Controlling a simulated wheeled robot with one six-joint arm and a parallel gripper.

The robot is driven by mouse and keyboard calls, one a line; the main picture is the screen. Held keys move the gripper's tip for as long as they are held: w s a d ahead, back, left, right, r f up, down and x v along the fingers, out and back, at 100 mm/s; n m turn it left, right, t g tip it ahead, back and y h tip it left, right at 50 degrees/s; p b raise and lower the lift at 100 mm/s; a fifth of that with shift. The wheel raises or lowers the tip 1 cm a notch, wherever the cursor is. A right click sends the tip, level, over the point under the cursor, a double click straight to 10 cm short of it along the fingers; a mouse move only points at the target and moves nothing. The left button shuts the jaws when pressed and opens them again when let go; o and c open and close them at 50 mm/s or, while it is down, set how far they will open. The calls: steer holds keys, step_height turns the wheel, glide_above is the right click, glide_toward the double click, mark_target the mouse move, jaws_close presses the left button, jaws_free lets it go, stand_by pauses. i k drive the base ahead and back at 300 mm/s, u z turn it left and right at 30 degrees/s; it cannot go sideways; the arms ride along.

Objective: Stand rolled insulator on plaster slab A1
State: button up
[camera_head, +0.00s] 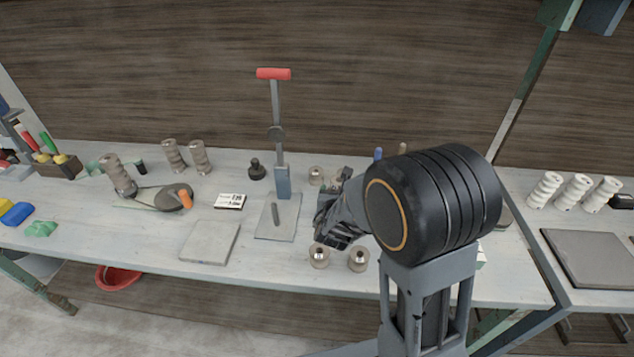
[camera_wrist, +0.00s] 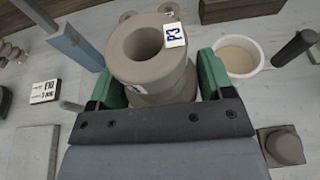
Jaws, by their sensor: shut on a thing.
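My gripper (camera_wrist: 160,85) is shut on a grey-brown clay insulator (camera_wrist: 142,75), a stepped round piece with a hole in its top and a "P3" tag. In the wrist view the green fingers lie on either side of it. In the head view my gripper (camera_head: 335,222) is over the middle of the bench, and the held piece is hidden or too dark to make out. A plain grey square slab (camera_head: 208,242) lies bare at the bench's front, left of my gripper. It may be the slab at the lower left of the wrist view (camera_wrist: 35,152). I cannot read A1 on it.
A red-handled press (camera_head: 281,180) stands between slab and gripper, towards the back. Short clay spools (camera_head: 319,257) stand near the front edge. A small sign (camera_head: 230,201) lies behind the slab. A wheel (camera_head: 170,197) and ribbed insulators (camera_head: 174,155) are at left. A white bowl (camera_wrist: 238,55) is near my gripper.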

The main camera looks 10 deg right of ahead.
mark_target(208, 239)
steer(key=u, duration=0.45)
steer(key=k, duration=0.55)
steer(key=u, duration=1.25)
steer(key=i, duration=1.1)
steer(key=z, duration=0.7)
